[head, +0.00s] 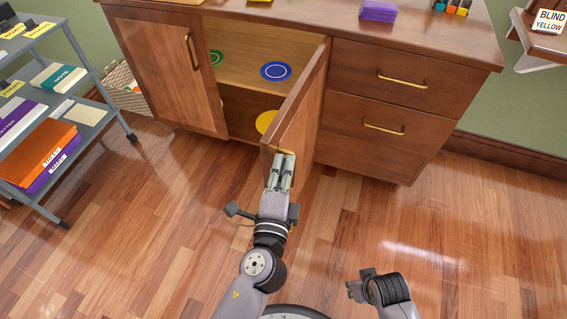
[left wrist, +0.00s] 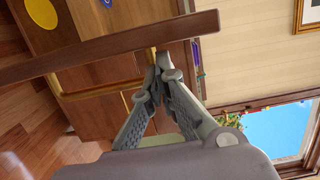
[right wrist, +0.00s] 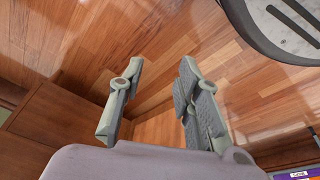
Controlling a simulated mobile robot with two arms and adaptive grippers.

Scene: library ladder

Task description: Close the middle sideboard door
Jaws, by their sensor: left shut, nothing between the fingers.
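The middle sideboard door (head: 303,102) stands wide open, swung out from the sideboard between the left door and the drawers. Its edge also crosses the left wrist view (left wrist: 110,48). My left gripper (head: 284,160) is shut and empty, with its fingertips at the door's free end beside a brass handle (head: 286,151). In the left wrist view its fingertips (left wrist: 167,70) meet near the door edge; whether they touch the door I cannot tell. My right gripper (head: 358,286) is low over the floor, away from the door. Its fingers stand apart and empty in the right wrist view (right wrist: 158,75).
The open compartment (head: 245,50) holds blue, green and yellow discs. The left sideboard door (head: 165,65) is closed, as are the two drawers (head: 390,85) at right. A grey cart (head: 85,110) with books stands at left. The wooden floor in front is clear.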

